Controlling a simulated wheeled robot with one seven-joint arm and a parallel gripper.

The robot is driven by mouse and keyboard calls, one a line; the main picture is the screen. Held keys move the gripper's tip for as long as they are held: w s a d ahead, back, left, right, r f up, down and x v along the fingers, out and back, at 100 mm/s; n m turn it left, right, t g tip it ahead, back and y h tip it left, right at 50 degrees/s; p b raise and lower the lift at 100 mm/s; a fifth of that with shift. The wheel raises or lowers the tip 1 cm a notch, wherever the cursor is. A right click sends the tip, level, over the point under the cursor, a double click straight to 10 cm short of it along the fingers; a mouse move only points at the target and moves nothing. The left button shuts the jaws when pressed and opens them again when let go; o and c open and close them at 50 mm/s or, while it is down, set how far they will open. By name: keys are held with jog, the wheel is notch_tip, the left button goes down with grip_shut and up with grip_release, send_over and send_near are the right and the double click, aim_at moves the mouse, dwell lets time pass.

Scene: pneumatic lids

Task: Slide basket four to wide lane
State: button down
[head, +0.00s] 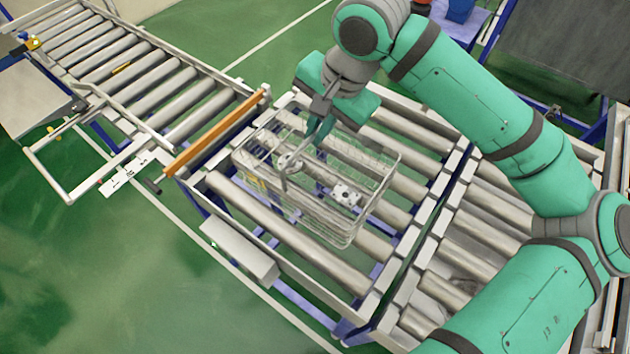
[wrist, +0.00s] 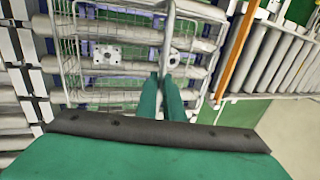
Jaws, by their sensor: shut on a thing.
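A clear-looking wire basket (head: 318,215) sits on the rollers of the middle conveyor section. It also shows in the wrist view (wrist: 62,48). Inside it lie a white block with holes (head: 345,194) and a round ring-like part (head: 289,162). My gripper (head: 318,130) is over the basket, its green fingers shut on the grey basket handle. In the wrist view the fingertips (wrist: 162,82) meet at the handle bar (wrist: 168,40). No number on the basket is legible.
An orange bar (head: 215,133) runs along the left end of the middle section. Another roller section (head: 470,240) lies to the right, partly behind my arm.

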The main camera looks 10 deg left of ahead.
jog(key=shift+w+d, duration=0.4)
jog(key=shift+w, duration=0.55)
jog(key=shift+w+d, duration=0.4)
jog(key=shift+w, duration=0.6)
jog(key=shift+w+d, duration=0.4)
jog(key=shift+w, duration=0.55)
jog(key=w+d, duration=0.3)
jog(key=w, duration=0.4)
jog(key=shift+w, duration=0.3)
jog(key=w+d, duration=0.3)
jog(key=w, duration=0.4)
dwell(0.6)
jog(key=shift+w, duration=0.2)
jog(key=shift+w+d, duration=0.3)
jog(key=shift+w, duration=0.2)
dwell(0.4)
